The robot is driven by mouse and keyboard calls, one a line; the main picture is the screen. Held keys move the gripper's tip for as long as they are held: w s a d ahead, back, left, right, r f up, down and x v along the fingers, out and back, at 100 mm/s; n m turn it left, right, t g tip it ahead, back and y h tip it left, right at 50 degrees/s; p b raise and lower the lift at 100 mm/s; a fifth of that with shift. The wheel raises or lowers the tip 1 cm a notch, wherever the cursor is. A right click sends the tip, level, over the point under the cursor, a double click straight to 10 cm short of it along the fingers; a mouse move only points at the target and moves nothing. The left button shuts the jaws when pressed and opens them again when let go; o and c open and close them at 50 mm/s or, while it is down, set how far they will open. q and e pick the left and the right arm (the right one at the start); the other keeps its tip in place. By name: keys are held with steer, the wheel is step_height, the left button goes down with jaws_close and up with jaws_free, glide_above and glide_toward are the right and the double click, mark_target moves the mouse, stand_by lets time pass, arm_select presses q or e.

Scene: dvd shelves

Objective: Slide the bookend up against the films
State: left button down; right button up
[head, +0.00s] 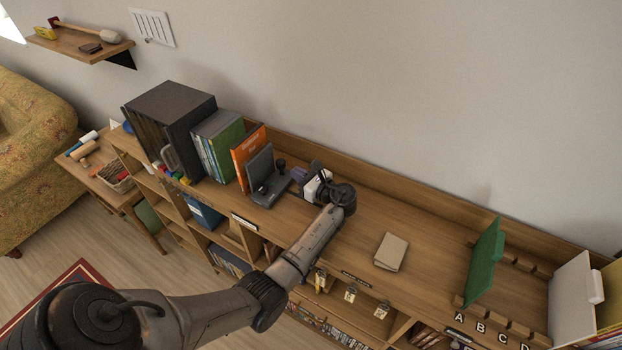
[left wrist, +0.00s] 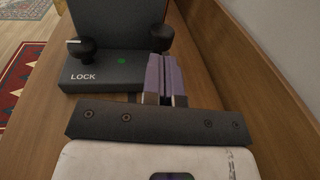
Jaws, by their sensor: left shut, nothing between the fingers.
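The bookend (head: 261,166) is a dark grey upright plate on a flat base with black knobs. In the left wrist view the bookend (left wrist: 103,68) shows the word LOCK and a green dot on its base. The films (head: 221,143) stand in a row to its left, with an orange one (head: 246,152) nearest it. I cannot tell whether bookend and orange film touch. My left gripper (head: 297,174) is shut and empty, just right of the bookend. Its purple fingers (left wrist: 160,56) point at the bookend, close to the right knob; contact is unclear. My right gripper is not in view.
A large black box (head: 172,106) stands left of the films. A beige notebook (head: 391,251) lies on the shelf top to the right. A green divider (head: 484,262) stands by slots lettered A to D. A back rail (head: 410,198) runs along the wall.

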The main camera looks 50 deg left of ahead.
mark_target(282, 166)
arm_select(q)
steer(key=shift+x, duration=1.65)
steer(key=shift+a+p, duration=0.1)
steer(key=shift+p, duration=0.25)
steer(key=shift+s+a, duration=0.2)
steer(key=shift+a, duration=0.1)
steer(key=x, duration=0.1)
steer(key=p+x, duration=0.1)
steer(key=x, duration=0.1)
steer(key=shift+s+a+r, duration=0.15)
steer(key=shift+s+a, duration=0.05)
steer(key=shift+s, duration=0.2)
steer(key=shift+d, duration=0.1)
